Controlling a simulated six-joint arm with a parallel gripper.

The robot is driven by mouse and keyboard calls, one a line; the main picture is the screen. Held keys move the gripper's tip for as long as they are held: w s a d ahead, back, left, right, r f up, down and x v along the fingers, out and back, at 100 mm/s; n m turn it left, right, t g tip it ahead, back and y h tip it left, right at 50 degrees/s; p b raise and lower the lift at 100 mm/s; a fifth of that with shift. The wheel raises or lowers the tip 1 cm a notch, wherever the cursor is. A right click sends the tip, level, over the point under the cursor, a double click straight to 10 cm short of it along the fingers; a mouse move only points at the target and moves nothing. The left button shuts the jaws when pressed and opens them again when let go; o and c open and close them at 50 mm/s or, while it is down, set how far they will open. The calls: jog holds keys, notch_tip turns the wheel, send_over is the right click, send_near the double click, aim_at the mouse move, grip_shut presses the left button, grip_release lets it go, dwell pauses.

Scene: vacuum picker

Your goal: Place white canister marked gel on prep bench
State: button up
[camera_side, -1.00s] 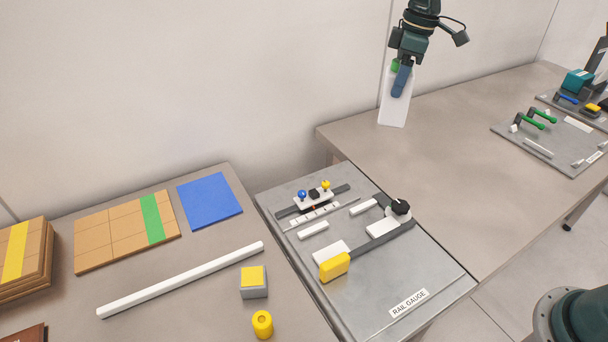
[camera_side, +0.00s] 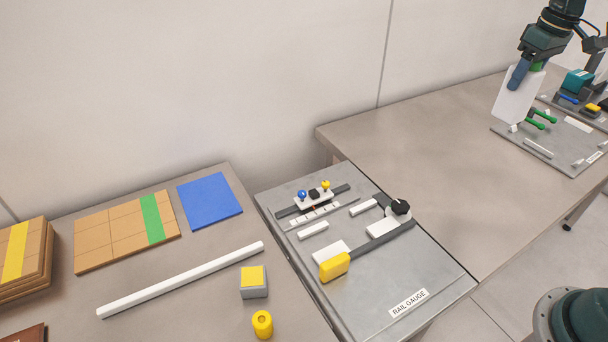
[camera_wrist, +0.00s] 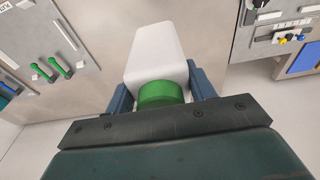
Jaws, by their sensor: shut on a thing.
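A white canister (camera_side: 514,98) with a green cap hangs from my gripper (camera_side: 526,70) at the upper right of the side view. My gripper is shut on it near the cap, with blue fingers on either side. In the wrist view the canister (camera_wrist: 158,52) and its green cap (camera_wrist: 160,94) lie between the blue fingers (camera_wrist: 160,98). No marking shows on the faces in view. In the side view the canister is above the right bench (camera_side: 440,150), in front of a grey plate with green handles; I cannot tell its exact height.
The grey plate (camera_side: 560,160) with green-handled clamps (camera_side: 540,118) is on the right bench. A teal device (camera_side: 577,82) stands behind it. The rail gauge plate (camera_side: 370,300) is in the middle. Wooden panels (camera_side: 125,228) and a blue square (camera_side: 209,200) lie on the left bench. The right bench's middle is clear.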

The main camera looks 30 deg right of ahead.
aim_at(519, 112)
notch_tip(519, 112, down, 16)
dwell(0.7)
jog(key=shift+f, duration=2)
jog(key=shift+f, duration=0.15)
jog(key=o, duration=1.2)
jog(key=r, duration=0.4)
jog(key=s+r, duration=0.1)
jog(key=r, duration=0.3)
jog(key=s+r, duration=0.1)
jog(key=r, duration=0.3)
jog(key=shift+r, duration=0.1)
